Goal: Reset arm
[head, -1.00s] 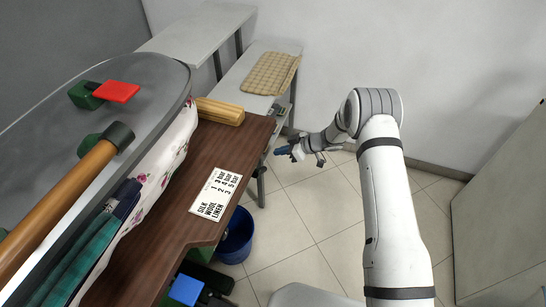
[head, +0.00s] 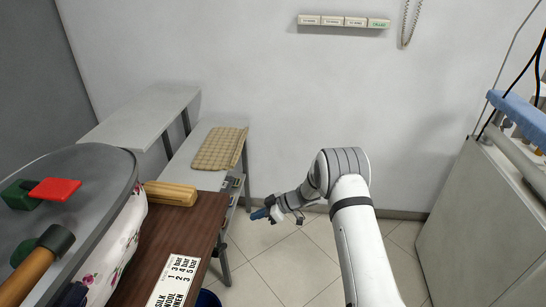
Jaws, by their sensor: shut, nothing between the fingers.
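My arm (head: 362,240) rises from the lower right of the head view and bends at a grey-banded elbow joint. Its forearm points left and slightly down. My gripper (head: 259,214), dark with blue tips, is at the end, over the tiled floor and just right of the grey shelf's legs. Its jaws are shut with nothing visible in them. It touches nothing that I can see.
A brown table (head: 190,232) with a printed pressure card (head: 175,280) and a grey press (head: 95,195) stand at left. Grey shelves, one with a checked cloth (head: 220,148), stand behind. A light cabinet (head: 475,225) stands at right. The floor (head: 290,262) between is clear.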

